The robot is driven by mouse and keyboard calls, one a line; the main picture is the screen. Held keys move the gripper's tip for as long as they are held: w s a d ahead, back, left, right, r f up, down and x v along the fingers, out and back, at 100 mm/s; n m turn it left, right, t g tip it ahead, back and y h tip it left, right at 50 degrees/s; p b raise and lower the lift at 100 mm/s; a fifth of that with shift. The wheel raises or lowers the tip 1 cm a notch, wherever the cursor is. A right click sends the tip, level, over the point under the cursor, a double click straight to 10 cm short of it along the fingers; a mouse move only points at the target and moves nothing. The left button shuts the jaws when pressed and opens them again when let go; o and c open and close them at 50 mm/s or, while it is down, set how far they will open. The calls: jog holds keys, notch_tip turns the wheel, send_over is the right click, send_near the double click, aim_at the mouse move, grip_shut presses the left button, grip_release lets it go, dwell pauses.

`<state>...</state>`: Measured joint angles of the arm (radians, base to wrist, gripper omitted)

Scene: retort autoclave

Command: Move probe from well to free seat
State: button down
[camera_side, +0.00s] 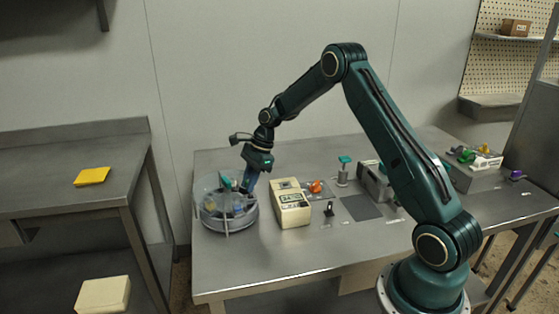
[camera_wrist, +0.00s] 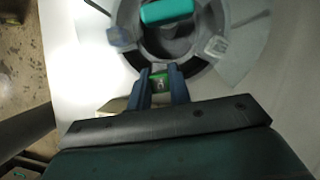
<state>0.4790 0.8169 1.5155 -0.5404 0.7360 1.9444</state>
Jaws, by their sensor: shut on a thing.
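A round clear-walled vessel with a grey base (camera_side: 228,222) stands at the left end of the bench. My gripper (camera_side: 247,184) points down at its right side, its blue fingers at or inside the rim. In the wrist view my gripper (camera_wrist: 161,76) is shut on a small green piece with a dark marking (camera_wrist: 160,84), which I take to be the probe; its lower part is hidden. A teal-topped handle (camera_side: 226,182) stands in the vessel left of my fingers and shows in the wrist view (camera_wrist: 168,12). I cannot tell which place is the free seat.
A cream box-shaped device (camera_side: 290,204) stands close right of the vessel. Beyond it are an orange knob (camera_side: 316,187), a small black stand (camera_side: 329,209), a teal-topped post (camera_side: 344,168) and a dark mat (camera_side: 361,207). The bench front is clear.

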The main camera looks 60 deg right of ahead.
jog(key=shift+f, duration=1.3)
dwell(1.8)
jog(key=c, duration=0.8)
grip_release()
jog(key=shift+r, duration=0.1)
jog(key=shift+w+r, duration=0.1)
jog(key=shift+r, duration=3.25)
jog(key=shift+r, duration=0.15)
